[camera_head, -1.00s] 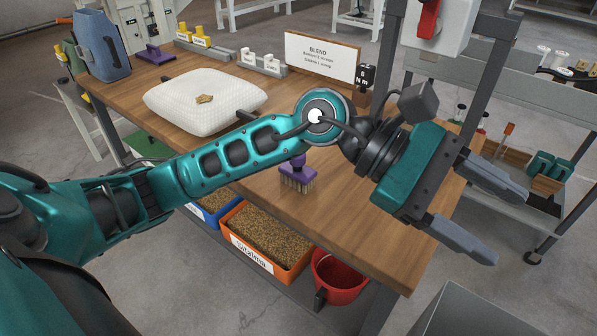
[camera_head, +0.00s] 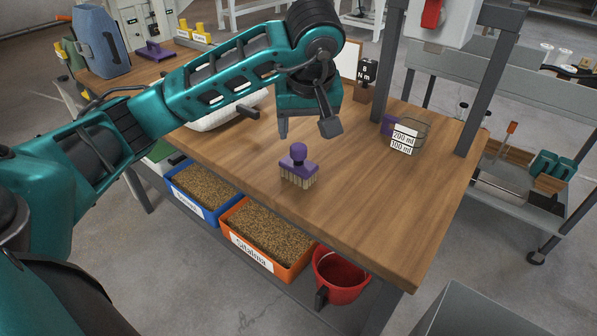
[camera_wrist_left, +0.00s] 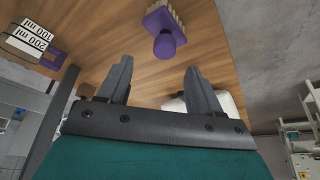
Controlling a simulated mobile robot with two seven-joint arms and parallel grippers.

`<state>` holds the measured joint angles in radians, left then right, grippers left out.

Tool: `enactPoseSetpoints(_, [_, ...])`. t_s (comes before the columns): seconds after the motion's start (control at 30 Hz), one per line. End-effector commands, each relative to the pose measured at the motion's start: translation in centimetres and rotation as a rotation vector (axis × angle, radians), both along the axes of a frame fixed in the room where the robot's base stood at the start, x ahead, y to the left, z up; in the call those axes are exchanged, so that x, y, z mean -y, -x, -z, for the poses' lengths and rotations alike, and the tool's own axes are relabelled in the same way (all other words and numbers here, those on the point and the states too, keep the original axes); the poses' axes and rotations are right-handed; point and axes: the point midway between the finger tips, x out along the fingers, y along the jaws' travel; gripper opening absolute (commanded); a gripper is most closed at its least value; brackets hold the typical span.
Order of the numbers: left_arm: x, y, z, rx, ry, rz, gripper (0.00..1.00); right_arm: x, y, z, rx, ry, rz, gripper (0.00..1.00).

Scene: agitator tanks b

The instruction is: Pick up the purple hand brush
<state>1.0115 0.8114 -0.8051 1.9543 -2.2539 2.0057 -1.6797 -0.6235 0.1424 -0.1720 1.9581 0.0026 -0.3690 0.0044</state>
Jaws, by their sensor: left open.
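The purple hand brush (camera_head: 298,168) stands upright on the wooden bench, pale bristles down and round knob up. My left gripper (camera_head: 305,132) is above and just behind it in the head view, fingers pointing down, open and empty. In the left wrist view the brush (camera_wrist_left: 165,38) lies beyond the gap between the open fingertips (camera_wrist_left: 155,75), apart from them. My right gripper is in neither view.
A white sack (camera_head: 215,118) lies to the left, partly behind my arm. Bins of grain (camera_head: 265,232) and a red bucket (camera_head: 340,275) are below.

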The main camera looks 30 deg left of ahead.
Motion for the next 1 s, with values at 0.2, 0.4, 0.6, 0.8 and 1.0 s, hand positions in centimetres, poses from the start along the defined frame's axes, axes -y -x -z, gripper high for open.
enactPoseSetpoints(0.2, [-0.6, -0.7, 2.3, 0.0, 0.003, 0.0, 0.65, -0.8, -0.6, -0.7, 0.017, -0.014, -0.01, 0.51])
enactPoseSetpoints(0.4, [-1.2, -0.8, 4.0, -0.003, 0.003, -0.001, 0.65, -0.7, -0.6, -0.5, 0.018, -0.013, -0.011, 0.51])
enactPoseSetpoints(0.6, [-2.1, -1.4, 6.6, -0.002, 0.003, 0.0, 0.65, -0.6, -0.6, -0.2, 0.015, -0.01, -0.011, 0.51])
enactPoseSetpoints(0.8, [-2.4, -1.7, 7.3, 0.002, 0.002, 0.0, 0.65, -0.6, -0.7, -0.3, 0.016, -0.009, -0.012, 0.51])
enactPoseSetpoints(1.0, [-2.3, -1.7, 7.3, 0.002, 0.002, 0.001, 0.6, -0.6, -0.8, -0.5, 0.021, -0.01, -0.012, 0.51])
